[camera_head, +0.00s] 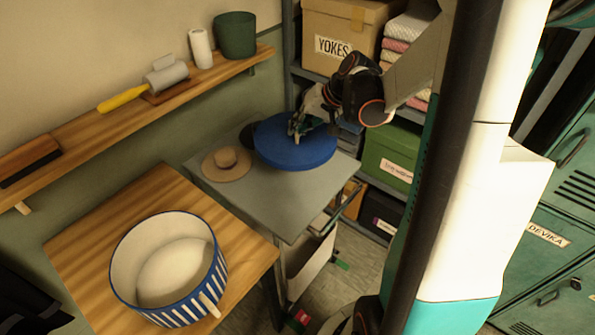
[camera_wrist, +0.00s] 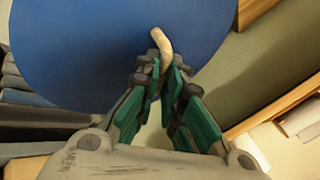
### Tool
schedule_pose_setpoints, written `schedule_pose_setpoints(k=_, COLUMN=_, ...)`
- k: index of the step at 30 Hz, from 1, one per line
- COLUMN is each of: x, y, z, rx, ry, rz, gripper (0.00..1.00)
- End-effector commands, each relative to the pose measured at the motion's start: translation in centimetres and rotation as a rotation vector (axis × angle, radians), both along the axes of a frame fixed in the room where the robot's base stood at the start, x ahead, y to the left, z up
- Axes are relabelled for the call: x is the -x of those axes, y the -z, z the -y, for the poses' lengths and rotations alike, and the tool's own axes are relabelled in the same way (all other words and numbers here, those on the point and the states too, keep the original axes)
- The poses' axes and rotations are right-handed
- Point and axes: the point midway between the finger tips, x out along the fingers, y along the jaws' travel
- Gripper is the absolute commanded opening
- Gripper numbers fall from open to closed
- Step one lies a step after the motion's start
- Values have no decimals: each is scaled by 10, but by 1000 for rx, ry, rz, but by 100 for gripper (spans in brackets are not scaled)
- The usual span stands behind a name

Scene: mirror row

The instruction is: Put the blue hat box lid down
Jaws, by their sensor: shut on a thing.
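The blue hat box lid (camera_head: 285,150) is a wide round disc at the grey side table, over its back right part. I cannot tell whether it touches the tabletop. My gripper (camera_head: 297,126) is over the lid and shut on its pale handle. In the wrist view the lid (camera_wrist: 75,50) fills the upper left, and the curved handle (camera_wrist: 162,46) sits between the fingertips of my gripper (camera_wrist: 165,75).
Shelves with a YOKES box (camera_head: 338,38) and a green box (camera_head: 390,158) stand behind. A wall shelf (camera_head: 125,110) holds brushes and a green pot (camera_head: 235,35). The grey table's front part is clear.

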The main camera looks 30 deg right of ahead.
Motion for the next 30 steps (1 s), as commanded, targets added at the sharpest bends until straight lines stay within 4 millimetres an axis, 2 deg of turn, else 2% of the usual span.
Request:
schedule_pose_setpoints(k=1, x=-1, y=18, z=0, rx=0, ry=0, rz=0, gripper=0)
schedule_pose_setpoints(k=3, x=-1, y=35, z=0, rx=1, ry=-1, rz=0, gripper=0)
schedule_pose_setpoints(k=12, x=-1, y=103, z=0, rx=1, ry=-1, rz=0, gripper=0)
schedule_pose_setpoints(k=15, x=-1, y=115, z=0, rx=1, ry=-1, rz=0, gripper=0)
schedule_pose_setpoints(k=23, x=-1, y=131, z=0, rx=0, ry=-1, rz=0, gripper=0)
schedule_pose_setpoints(k=30, x=-1, y=164, z=0, rx=1, ry=-1, rz=0, gripper=0)
